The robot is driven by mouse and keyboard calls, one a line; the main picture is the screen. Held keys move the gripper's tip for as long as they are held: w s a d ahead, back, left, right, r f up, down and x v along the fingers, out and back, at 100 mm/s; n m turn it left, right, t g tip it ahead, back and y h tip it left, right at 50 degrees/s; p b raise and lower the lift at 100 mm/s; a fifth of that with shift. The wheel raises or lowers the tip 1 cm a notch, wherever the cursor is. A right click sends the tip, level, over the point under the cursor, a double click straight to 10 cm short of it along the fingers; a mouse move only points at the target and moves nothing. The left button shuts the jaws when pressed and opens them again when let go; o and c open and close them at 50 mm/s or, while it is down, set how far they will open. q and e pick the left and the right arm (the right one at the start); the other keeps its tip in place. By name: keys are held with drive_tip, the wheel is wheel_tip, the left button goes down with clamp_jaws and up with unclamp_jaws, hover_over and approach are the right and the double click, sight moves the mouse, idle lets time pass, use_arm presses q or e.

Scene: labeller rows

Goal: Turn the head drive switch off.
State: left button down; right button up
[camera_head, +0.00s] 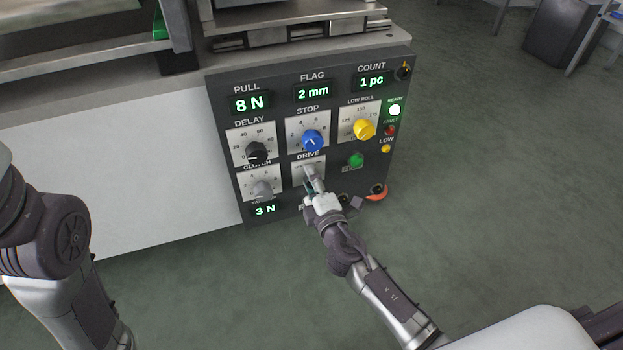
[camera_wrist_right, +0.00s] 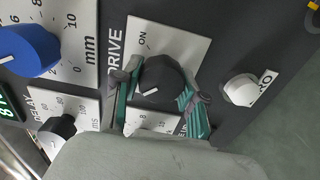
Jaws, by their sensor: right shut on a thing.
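The drive switch (camera_wrist_right: 162,78) is a round black knob on a white plate under the word DRIVE in the right wrist view. Its white mark points to the lower left there, away from the printed ON; an OFF label cannot be made out. My right gripper (camera_wrist_right: 160,98) is shut on the knob, with a green-padded finger on either side. In the head view my right gripper (camera_head: 312,182) reaches the panel's lower middle and covers most of the switch, whose plate (camera_head: 298,178) shows beside it. My left gripper is out of view.
Around the switch on the dark panel (camera_head: 225,150) are the blue stop dial (camera_head: 313,140), black delay dial (camera_head: 257,152), grey clutch knob (camera_head: 263,188), yellow low roll dial (camera_head: 364,129) and green button (camera_head: 356,160). A red part (camera_head: 377,195) sits lower right.

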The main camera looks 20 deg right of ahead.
drive_tip(key=shift+n, duration=0.3)
idle(0.4)
drive_tip(key=o, duration=1.1)
drive_tip(key=shift+o, duration=0.2)
drive_tip(key=shift+s, duration=0.15)
drive_tip(key=s, duration=1.1)
drive_tip(key=shift+s+d, duration=0.2)
drive_tip(key=shift+s, duration=0.2)
drive_tip(key=shift+a, duration=0.1)
